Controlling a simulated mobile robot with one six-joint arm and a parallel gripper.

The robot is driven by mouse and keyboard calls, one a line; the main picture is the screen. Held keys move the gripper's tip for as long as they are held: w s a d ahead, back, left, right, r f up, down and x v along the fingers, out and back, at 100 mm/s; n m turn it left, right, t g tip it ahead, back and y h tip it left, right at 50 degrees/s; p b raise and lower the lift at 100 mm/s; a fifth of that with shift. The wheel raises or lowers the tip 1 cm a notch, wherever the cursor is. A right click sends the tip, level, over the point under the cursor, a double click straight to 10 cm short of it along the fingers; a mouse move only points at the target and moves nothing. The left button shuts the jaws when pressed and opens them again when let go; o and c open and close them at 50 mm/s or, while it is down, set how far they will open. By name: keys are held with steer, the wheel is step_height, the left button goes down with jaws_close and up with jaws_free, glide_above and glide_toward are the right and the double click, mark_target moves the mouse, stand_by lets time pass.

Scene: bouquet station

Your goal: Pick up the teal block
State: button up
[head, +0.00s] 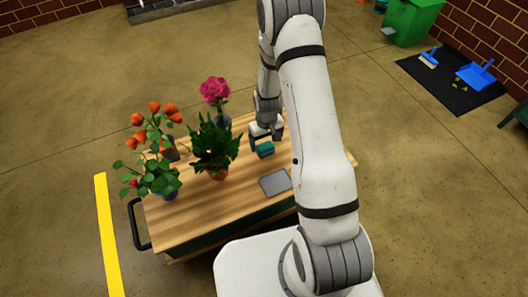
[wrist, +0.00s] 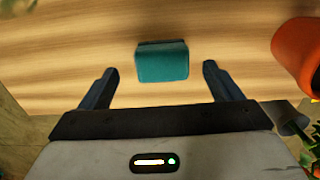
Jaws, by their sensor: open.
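The teal block (head: 265,149) sits on the wooden cart top, right of the leafy green plant in the head view. In the wrist view the teal block (wrist: 162,63) lies ahead of and between the two fingers, with a gap on each side. My gripper (wrist: 160,88) is open and empty, pointing down at the cart top. I cannot tell the exact height of the fingers above the wood.
The wooden cart top (head: 205,215) holds a leafy plant (head: 215,147), orange flowers (head: 155,125), a pink flower (head: 215,90) and a grey pad (head: 275,183). An orange pot (wrist: 299,57) stands close to the right finger in the wrist view. Bare wood lies left of the block there.

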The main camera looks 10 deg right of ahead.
mark_target(265, 146)
step_height(265, 146, down, 5)
steer(key=shift+w+a+r+b, duration=0.1)
steer(key=shift+a+b, duration=0.05)
steer(key=shift+b, duration=1.1)
steer(key=c, duration=1.1)
